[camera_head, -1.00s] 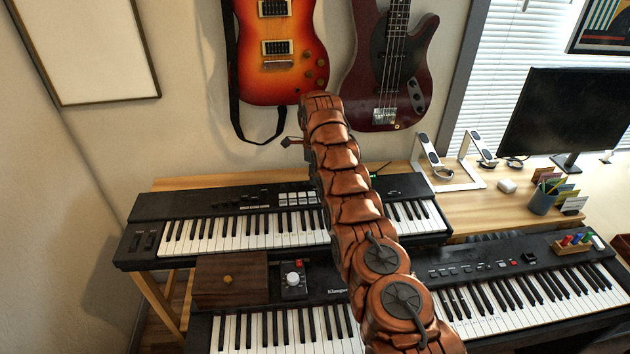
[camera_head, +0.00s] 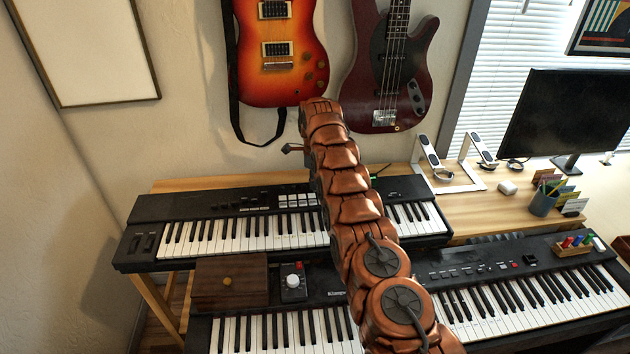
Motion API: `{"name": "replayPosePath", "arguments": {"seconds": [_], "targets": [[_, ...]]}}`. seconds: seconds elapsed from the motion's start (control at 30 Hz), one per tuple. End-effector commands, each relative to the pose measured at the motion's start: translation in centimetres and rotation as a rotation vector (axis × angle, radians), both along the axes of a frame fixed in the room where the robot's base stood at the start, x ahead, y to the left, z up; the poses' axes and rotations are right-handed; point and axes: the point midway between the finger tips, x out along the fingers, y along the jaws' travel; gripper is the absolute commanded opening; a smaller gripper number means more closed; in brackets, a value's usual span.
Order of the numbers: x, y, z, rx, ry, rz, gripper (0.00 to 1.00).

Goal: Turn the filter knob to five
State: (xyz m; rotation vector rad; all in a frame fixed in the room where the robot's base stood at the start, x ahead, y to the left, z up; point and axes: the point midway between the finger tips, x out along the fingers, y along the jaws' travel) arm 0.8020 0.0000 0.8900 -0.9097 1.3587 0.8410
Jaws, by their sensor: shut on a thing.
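The upper black keyboard (camera_head: 181,208) on the wooden desk carries a control panel with light pads and small controls (camera_head: 290,201) behind its keys. My copper arm passes in front of the right part of this panel. My gripper is hidden behind the arm, so neither its jaws nor what they touch shows. A small grey stub sticks out left of the arm's upper end. No knob marked as the filter knob can be made out, and no numbers are readable. A small dark box (camera_head: 294,293) with a white knob (camera_head: 293,281) stands on the lower keyboard (camera_head: 240,312).
A wooden box (camera_head: 243,294) with a yellow-orange knob stands beside the small dark box. Two guitars (camera_head: 283,85) (camera_head: 384,95) hang on the wall close behind my arm. A laptop stand (camera_head: 457,187), pen cup (camera_head: 542,204) and monitor (camera_head: 555,113) are at the right.

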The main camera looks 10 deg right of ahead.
Motion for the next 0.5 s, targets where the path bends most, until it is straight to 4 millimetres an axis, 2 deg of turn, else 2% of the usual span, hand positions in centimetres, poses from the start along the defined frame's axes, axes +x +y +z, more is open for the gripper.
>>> {"name": "replayPosePath", "arguments": {"seconds": [0.27, 0.5], "targets": [[-0.02, 0.02, -0.03, 0.000, 0.001, 0.009, 0.00], [-0.03, 0.02, -0.08, 0.001, 0.001, 0.094, 0.00]]}}
